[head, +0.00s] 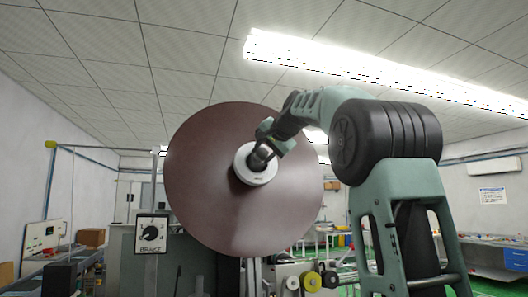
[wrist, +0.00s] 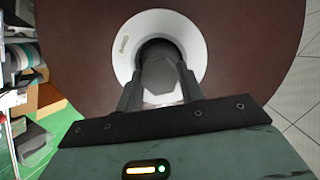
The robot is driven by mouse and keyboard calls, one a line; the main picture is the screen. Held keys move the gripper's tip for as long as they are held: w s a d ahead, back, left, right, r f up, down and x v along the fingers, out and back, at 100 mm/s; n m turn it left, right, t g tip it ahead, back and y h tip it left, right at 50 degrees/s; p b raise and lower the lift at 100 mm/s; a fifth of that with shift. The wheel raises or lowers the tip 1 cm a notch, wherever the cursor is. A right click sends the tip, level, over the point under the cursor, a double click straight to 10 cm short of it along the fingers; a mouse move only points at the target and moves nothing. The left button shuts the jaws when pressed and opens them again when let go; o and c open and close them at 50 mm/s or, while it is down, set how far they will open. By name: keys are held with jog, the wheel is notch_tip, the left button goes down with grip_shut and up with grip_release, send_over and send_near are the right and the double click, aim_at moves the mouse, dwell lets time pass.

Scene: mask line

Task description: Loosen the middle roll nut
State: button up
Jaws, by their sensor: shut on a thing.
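A large dark red-brown roll (head: 215,190) faces me in the middle of the head view, and it fills most of the wrist view (wrist: 75,50). At its centre is a white round hub (head: 258,176), which shows as a white ring in the wrist view (wrist: 127,47). A dark nut (wrist: 158,52) sits inside the ring. My gripper (wrist: 160,75) reaches into the hub and its two fingers are shut on the nut. The fingertips are partly lost against the dark nut.
A box with a dial marked BRAKE (head: 152,234) stands left of the roll. Small yellow and white rollers (head: 312,282) are below right. Benches with items (head: 495,250) line the right wall. The space in front of the roll holds only my arm.

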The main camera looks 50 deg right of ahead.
jog(key=n+g, duration=0.1)
jog(key=n, duration=0.2)
jog(key=shift+a, duration=0.1)
jog(key=n+h, duration=0.1)
jog(key=n, duration=0.2)
jog(key=shift+w+p, duration=0.1)
jog(key=shift+p, duration=0.3)
jog(key=n+g+h, duration=0.1)
jog(key=n, duration=0.2)
jog(key=shift+a+f, duration=0.1)
jog(key=shift+n+g+h+b, duration=0.3)
jog(key=shift+n+h, duration=0.2)
jog(key=shift+n, duration=1.3)
jog(key=shift+f, duration=0.1)
jog(key=o, duration=1)
jog(key=shift+a+r, duration=0.1)
jog(key=shift+r, duration=0.1)
